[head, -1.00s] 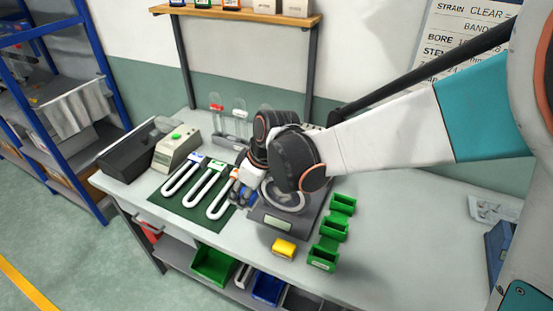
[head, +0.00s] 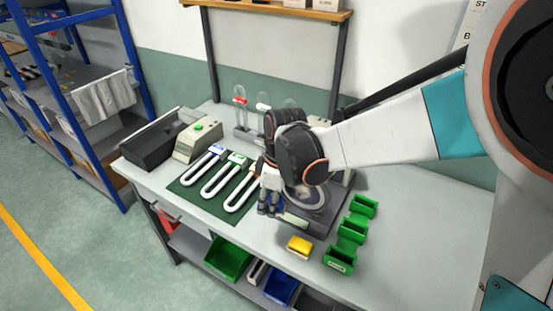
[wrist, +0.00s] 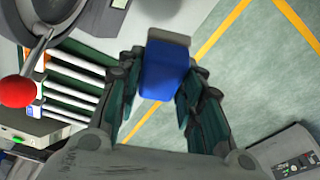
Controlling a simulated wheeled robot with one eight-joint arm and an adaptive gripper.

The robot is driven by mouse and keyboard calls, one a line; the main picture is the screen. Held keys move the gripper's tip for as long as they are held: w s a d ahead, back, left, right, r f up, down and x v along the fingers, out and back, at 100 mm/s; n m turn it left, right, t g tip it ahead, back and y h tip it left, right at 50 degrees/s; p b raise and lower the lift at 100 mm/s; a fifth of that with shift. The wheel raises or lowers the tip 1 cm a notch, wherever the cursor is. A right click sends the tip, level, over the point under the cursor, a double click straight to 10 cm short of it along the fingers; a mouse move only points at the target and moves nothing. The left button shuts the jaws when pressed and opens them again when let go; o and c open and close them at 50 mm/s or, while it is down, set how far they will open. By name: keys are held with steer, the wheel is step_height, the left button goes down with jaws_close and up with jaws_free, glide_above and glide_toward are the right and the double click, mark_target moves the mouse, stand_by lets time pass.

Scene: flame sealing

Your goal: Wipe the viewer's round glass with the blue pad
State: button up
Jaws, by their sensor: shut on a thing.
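The viewer (head: 312,215) is a dark grey box on the bench with a pale round glass (head: 304,201) on top, partly hidden by my arm. My gripper (head: 269,206) is beside the viewer's left side, near the mat. In the wrist view, my gripper (wrist: 160,85) is shut on the blue pad (wrist: 164,72), which has a grey top edge. Floor shows beyond the pad there. Part of a grey round rim (wrist: 27,50), perhaps the viewer's, shows at the upper left, apart from the pad. A red ball knob (wrist: 17,91) is below it.
White U-shaped tubes with coloured tags lie on a green mat (head: 188,194) to the left. A yellow block (head: 300,245) and green bins (head: 351,231) stand near the viewer. A sealer-like machine (head: 197,140) is at the back left. The bench's right side is clear.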

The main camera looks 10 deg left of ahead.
steer(key=f+n+t+h+b, duration=0.1)
steer(key=f+n+h+b, duration=0.1)
steer(key=n, duration=0.1)
steer(key=d+f+n+t+h+b, duration=0.1)
steer(key=f+n+t+h+b, duration=0.1)
steer(key=f+n+h, duration=0.1)
steer(key=f+n+t+h+b, duration=0.2)
steer(key=f+n+b, duration=0.1)
steer(key=n, duration=0.1)
steer(key=shift+w+d+h, duration=0.3)
steer(key=shift+w+d, duration=0.05)
steer(key=n+t+b, duration=0.2)
steer(key=t, duration=0.1)
steer(key=shift+a+t, duration=0.1)
steer(key=shift+t, duration=0.3)
steer(key=shift+a+n+t+b, duration=0.2)
steer(key=shift+n+t+b, duration=0.5)
steer(key=shift+t+b, duration=0.15)
steer(key=shift+n+t+y, duration=0.4)
steer(key=shift+n+t, duration=0.2)
steer(key=shift+t, duration=0.35)
steer(key=shift+w+d+r+b, duration=0.15)
steer(key=shift+w+d+r, duration=0.1)
steer(key=shift+w, duration=0.65)
steer(key=shift+w+d+r+b, duration=0.1)
steer(key=shift+w+d+r, duration=0.15)
steer(key=shift+w, duration=0.6)
steer(key=shift+w+d+r+b, duration=0.15)
steer(key=shift+w+d+r, duration=0.1)
steer(key=shift+w, duration=0.65)
